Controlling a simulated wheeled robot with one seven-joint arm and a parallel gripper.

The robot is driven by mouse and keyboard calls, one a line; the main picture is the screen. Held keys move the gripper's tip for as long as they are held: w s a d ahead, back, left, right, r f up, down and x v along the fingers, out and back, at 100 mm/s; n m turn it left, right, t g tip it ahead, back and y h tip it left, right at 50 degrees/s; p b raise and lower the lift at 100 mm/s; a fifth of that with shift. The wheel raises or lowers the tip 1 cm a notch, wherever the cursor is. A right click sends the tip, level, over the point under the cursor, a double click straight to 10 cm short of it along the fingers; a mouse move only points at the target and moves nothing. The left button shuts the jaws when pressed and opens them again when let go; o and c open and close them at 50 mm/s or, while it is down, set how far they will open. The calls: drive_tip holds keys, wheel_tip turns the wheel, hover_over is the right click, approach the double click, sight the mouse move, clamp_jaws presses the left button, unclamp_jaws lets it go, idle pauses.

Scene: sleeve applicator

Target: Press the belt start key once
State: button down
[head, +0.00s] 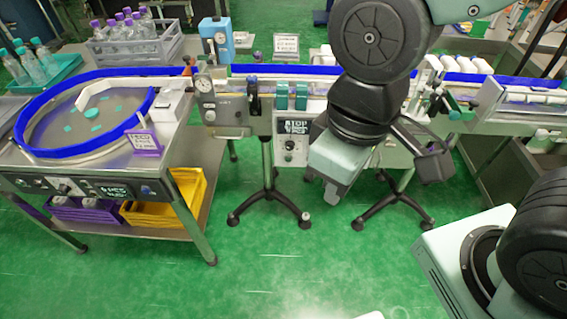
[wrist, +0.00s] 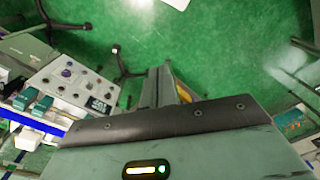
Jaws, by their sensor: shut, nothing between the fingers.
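The belt's control panel (head: 289,151) is on the front of the conveyor in the head view, with a dial and a dark label plate (head: 293,127). In the wrist view the panel (wrist: 62,77) is at the left, with several small keys and knobs and the dark label (wrist: 98,104). I cannot tell which key is the belt start key. My gripper (head: 334,192) hangs just right of the panel in the head view, pointing down, apart from it. In the wrist view its fingers (wrist: 166,84) are together and empty. My arm hides the conveyor section behind it.
A round turntable (head: 85,110) with a blue rim stands at the left. Green blocks (head: 291,96) sit above the panel on the conveyor edge. Black stand legs (head: 268,203) reach the floor below. The green floor (head: 290,265) in front is mostly clear.

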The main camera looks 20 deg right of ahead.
drive_tip(key=w+a+f+m+t+y+b, duration=0.1)
drive_tip(key=w+f+m+t+y+b, duration=0.2)
drive_tip(key=w+f+b, duration=1.05)
drive_tip(key=w+f+m+t+y+b, duration=0.15)
drive_tip(key=w+f+t+b, duration=0.25)
drive_tip(key=w+f+b, duration=0.95)
drive_tip(key=w+d+f+m+t+b, duration=0.1)
drive_tip(key=w+d+f+t+b, duration=0.1)
drive_tip(key=f+b, duration=0.5)
drive_tip(key=w+d+f+m+t+y+b, duration=0.1)
drive_tip(key=w+d+f+m+t+b, duration=0.1)
drive_tip(key=f+b, duration=0.6)
drive_tip(key=w+d+f+m+t+y+b, duration=0.1)
drive_tip(key=w+f+b, duration=0.4)
drive_tip(key=f, duration=0.5)
drive_tip(key=d+m+t+b, duration=0.1)
drive_tip(key=t+b, duration=0.1)
drive_tip(key=shift+w+d+t, duration=0.25)
drive_tip(key=shift+d+t, duration=0.05)
drive_tip(key=shift+d, duration=0.05)
drive_tip(key=shift+w, duration=0.15)
